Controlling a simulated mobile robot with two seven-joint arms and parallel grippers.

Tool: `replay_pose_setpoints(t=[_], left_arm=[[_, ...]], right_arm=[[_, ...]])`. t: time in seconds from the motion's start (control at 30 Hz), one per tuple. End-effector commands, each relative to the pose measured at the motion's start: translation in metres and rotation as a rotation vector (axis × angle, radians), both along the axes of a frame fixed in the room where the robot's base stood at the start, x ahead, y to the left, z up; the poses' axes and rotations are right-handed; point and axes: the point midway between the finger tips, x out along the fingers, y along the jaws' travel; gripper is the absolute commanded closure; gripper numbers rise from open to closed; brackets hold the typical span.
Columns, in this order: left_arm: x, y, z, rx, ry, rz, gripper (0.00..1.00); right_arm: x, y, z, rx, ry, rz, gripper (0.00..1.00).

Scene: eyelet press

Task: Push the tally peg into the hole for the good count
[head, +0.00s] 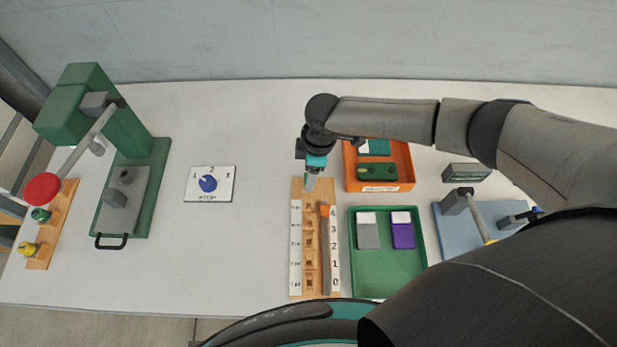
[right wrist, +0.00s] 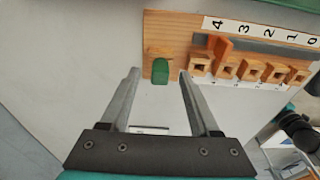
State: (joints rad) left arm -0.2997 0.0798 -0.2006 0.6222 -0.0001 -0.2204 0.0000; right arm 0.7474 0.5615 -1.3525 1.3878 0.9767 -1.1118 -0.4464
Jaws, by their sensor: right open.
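The wooden tally board (head: 298,187) lies mid-table, with a row of square-holed blocks and a strip numbered 4 to 0; it also shows in the right wrist view (right wrist: 180,22). A green peg (right wrist: 160,72), apparently the tally peg, stands at the board's end beyond the holes; my gripper hides it in the head view. My right gripper (head: 310,184) is over that end. Its open fingers (right wrist: 158,80) are on either side of the peg, with gaps showing. An orange slider (right wrist: 221,46) sits near the 4. My left gripper is not in view.
An orange tray (head: 409,170) and a green tray (head: 388,262) with grey and purple pieces stand right of the board. A blue lever fixture (head: 450,240) is further right. A green press (head: 140,135) with a red knob is at left. Table between the dial card (head: 223,172) and board is clear.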

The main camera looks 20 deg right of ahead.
Motion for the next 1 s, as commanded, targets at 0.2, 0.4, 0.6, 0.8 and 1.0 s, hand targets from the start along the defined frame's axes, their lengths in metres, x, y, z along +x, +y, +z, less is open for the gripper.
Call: replay_pose_setpoints(t=[0.2, 0.4, 0.6, 0.8, 1.0], left_arm=[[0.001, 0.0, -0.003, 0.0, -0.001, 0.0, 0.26], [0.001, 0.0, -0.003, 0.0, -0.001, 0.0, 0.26], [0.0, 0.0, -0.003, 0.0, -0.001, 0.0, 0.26], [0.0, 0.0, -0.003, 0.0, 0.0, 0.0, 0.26], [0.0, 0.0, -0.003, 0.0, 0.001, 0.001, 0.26]], right_arm=[[0.0, 0.002, -0.017, -0.001, 0.001, -0.001, 0.38], [0.0, 0.002, -0.017, 0.0, 0.001, -0.001, 0.38], [0.0, 0.002, -0.017, 0.0, 0.001, -0.001, 0.57], [0.0, 0.002, -0.016, 0.0, 0.0, -0.001, 0.79], [0.001, 0.002, -0.016, 0.0, 0.0, -0.001, 1.0]])
